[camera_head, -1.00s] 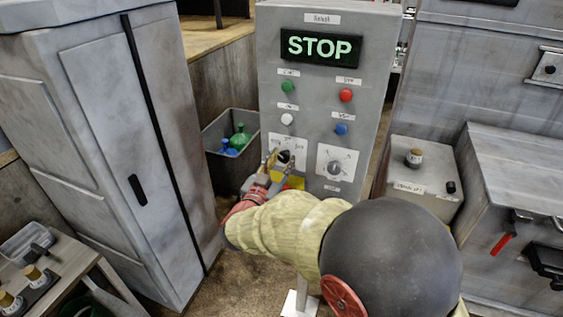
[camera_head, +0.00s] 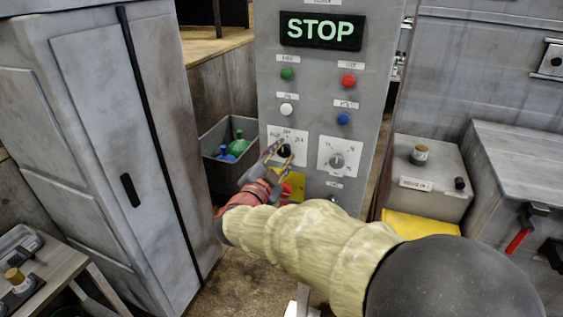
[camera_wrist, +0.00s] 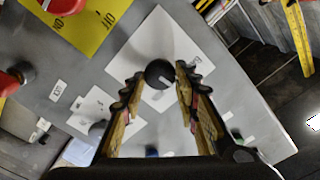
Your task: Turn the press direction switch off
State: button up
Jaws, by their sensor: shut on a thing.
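Two rotary switches sit on white plates low on the grey control panel (camera_head: 268,85). The left one is a black knob (camera_head: 285,150), and the right one is a grey knob (camera_head: 337,161). Their labels are too small to read. My gripper (camera_head: 279,156) reaches the left plate from below left and is shut on the black knob. In the wrist view the round black knob (camera_wrist: 160,73) sits between the fingertips of my gripper (camera_wrist: 158,82), one on each side.
A lit STOP display (camera_head: 321,31) tops the panel, above green, red, white and blue buttons. A yellow sign (camera_wrist: 70,20) is beside the knob. A grey cabinet (camera_head: 110,150) stands left, a bin with bottles (camera_head: 215,175) behind, and a small box (camera_head: 425,180) right.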

jog(key=shift+m+b, duration=0.4)
jog(key=shift+m, duration=0.2)
jog(key=o, duration=1.1)
jog(key=shift+o, duration=0.2)
jog(key=shift+s, duration=0.1)
jog(key=v, duration=1.1)
jog(key=shift+s+a, duration=0.15)
jog(key=shift+s, duration=0.25)
